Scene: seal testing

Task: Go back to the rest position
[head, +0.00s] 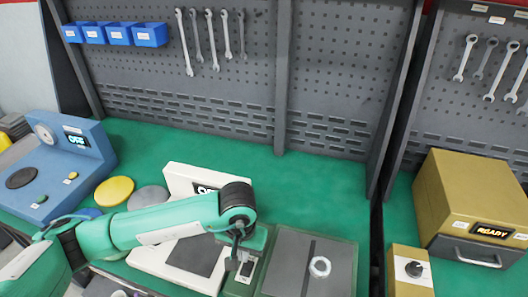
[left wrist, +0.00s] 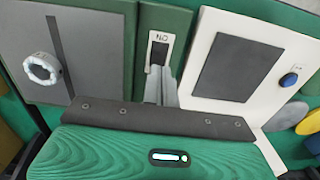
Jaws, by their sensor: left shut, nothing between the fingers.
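My left arm comes in from the left in the head view, and its gripper (head: 233,264) points down over the small green device (head: 257,240). Whether the fingertips touch the device I cannot tell. My right gripper is in neither view.
A grey plate (head: 285,262) with a white ring (head: 320,267) lies right of the gripper. A white device (head: 180,178) stands left, partly behind my arm. A blue device (head: 90,160) is far left; a gold box (head: 465,190) stands right. Green bench (head: 320,190) behind is clear.

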